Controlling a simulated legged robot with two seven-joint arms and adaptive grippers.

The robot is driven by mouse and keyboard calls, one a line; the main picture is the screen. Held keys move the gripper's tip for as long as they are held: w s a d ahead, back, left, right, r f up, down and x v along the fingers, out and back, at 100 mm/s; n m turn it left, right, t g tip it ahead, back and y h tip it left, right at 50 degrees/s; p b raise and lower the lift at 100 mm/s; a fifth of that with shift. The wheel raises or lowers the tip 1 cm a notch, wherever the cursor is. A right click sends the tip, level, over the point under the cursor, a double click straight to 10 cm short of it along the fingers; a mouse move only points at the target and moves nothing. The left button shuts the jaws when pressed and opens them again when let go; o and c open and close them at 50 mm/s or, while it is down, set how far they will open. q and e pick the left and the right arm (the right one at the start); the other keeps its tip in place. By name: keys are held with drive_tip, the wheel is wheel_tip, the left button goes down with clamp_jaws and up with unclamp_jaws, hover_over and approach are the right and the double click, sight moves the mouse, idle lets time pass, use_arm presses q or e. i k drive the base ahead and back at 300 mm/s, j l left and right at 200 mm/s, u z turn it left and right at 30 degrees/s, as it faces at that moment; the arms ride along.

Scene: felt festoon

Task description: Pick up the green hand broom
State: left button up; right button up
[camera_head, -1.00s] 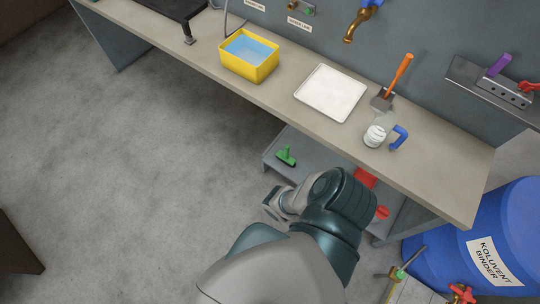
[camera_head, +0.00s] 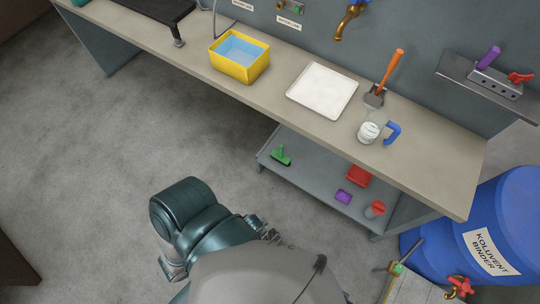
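The green hand broom (camera_head: 281,156) lies on the grey lower shelf (camera_head: 318,160) under the workbench, near the shelf's left end. It is in plain view, and nothing covers it. One of my arms, seemingly the right, reaches in from the bottom of the head view. Its teal joints are left of and below the broom, well apart from it. Small metal parts show beside the arm, but the fingers cannot be made out clearly. No gripper touches the broom. My other gripper does not show.
The shelf also holds a red item (camera_head: 359,176), a purple item (camera_head: 343,197) and a red-topped jar (camera_head: 375,209). The workbench top (camera_head: 290,62) overhangs the shelf. The floor (camera_head: 110,140) left of the shelf is clear.

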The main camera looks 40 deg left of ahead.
sight(278, 156)
drive_tip(key=u, duration=1.25)
drive_tip(key=i+j+z, duration=0.1)
drive_tip(key=j, duration=0.55)
drive_tip(key=i+j+z, duration=0.1)
drive_tip(key=j, duration=0.6)
